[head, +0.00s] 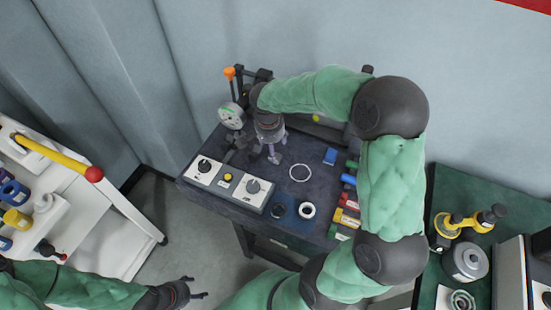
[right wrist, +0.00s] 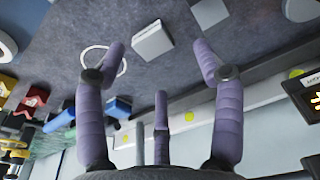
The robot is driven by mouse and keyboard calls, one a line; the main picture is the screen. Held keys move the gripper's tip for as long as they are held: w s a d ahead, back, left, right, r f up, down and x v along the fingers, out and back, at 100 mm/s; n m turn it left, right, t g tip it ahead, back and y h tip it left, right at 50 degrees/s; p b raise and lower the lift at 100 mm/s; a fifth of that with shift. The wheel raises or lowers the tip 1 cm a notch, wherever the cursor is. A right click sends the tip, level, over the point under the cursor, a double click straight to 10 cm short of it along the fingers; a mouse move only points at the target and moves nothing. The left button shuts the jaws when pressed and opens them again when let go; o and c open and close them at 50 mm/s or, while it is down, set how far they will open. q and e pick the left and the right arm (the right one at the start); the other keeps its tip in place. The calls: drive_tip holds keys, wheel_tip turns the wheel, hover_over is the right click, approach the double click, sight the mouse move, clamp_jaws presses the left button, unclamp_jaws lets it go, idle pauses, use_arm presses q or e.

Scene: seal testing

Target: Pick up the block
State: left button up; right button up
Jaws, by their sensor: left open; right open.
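A pale grey block (right wrist: 153,41) lies on the dark tabletop in the right wrist view, between and beyond the spread fingers; I cannot make it out clearly in the head view. My right gripper (head: 270,155) is over the left-middle of the dark table. Its purple fingers (right wrist: 161,62) are spread and hold nothing; they look apart from the block. My left gripper (head: 196,288) is open and empty, low in the head view, off the table's front side. A small blue block (head: 330,156) lies right of a white ring (head: 300,173).
A control panel with knobs (head: 228,184) lines the table's left front. A dark ring-shaped part (head: 307,210) sits at the front. Red blocks (head: 346,218) and other coloured pieces lie at the right, partly behind my right arm. A gauge (head: 232,116) stands at the back left.

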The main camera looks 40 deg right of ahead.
drive_tip(key=f, duration=0.1)
drive_tip(key=f+b, duration=0.1)
drive_tip(key=f, duration=0.2)
drive_tip(key=shift+s+d+f+b, duration=0.25)
drive_tip(key=shift+s+b, duration=0.05)
drive_tip(key=shift+f, duration=0.25)
clamp_jaws()
